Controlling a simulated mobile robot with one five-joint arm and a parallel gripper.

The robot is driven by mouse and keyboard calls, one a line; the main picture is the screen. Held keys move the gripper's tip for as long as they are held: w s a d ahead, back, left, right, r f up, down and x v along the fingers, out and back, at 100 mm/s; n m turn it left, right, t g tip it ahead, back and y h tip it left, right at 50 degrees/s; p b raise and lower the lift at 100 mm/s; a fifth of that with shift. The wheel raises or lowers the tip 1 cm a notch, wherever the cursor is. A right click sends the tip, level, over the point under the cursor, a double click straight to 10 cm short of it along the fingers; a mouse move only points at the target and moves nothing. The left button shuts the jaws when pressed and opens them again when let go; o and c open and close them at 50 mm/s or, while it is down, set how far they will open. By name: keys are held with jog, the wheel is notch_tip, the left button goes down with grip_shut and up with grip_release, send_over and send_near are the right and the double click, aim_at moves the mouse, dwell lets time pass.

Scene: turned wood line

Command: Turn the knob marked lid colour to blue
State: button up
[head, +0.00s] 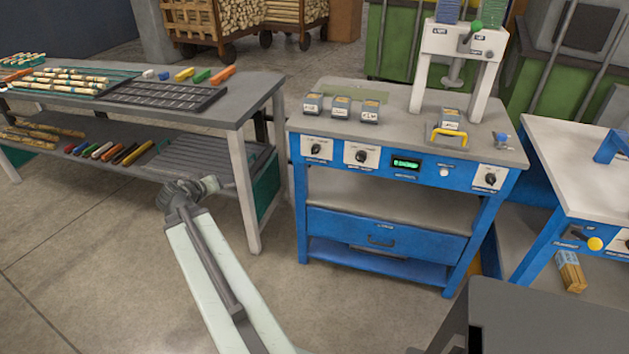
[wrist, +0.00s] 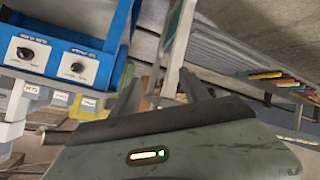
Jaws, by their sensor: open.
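The blue workbench has a left dial knob (head: 317,150), a second knob (head: 361,156) and a right knob (head: 490,179) on white plates along its front. The lettering is too small to read, so I cannot tell which is marked lid colour or where it points. In the wrist view, two dark knobs on white plates show, one at the far left (wrist: 25,53) and one beside it (wrist: 77,68).
The bench (head: 400,202) carries several small labelled blocks, a yellow handle (head: 449,134) and a white press frame (head: 465,42). A green-lit display (head: 406,163) sits between the knobs. A grey table (head: 215,115) with wood pieces stands left. A white-topped table (head: 590,150) stands right.

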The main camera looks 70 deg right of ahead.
jog(key=s+d+f+m+h+b, duration=0.3)
jog(key=s+d+b, duration=0.4)
jog(key=s+d, duration=0.65)
jog(key=n+h+b, duration=0.2)
jog(key=h+b, duration=0.2)
send_near(314, 153)
jog(key=d, duration=0.2)
jog(key=shift+g, duration=0.4)
jog(key=d, duration=0.5)
jog(key=w+d, duration=0.1)
jog(key=d, duration=0.1)
jog(key=shift+d+r, duration=0.3)
jog(key=shift+d, duration=0.05)
jog(key=shift+c, duration=0.3)
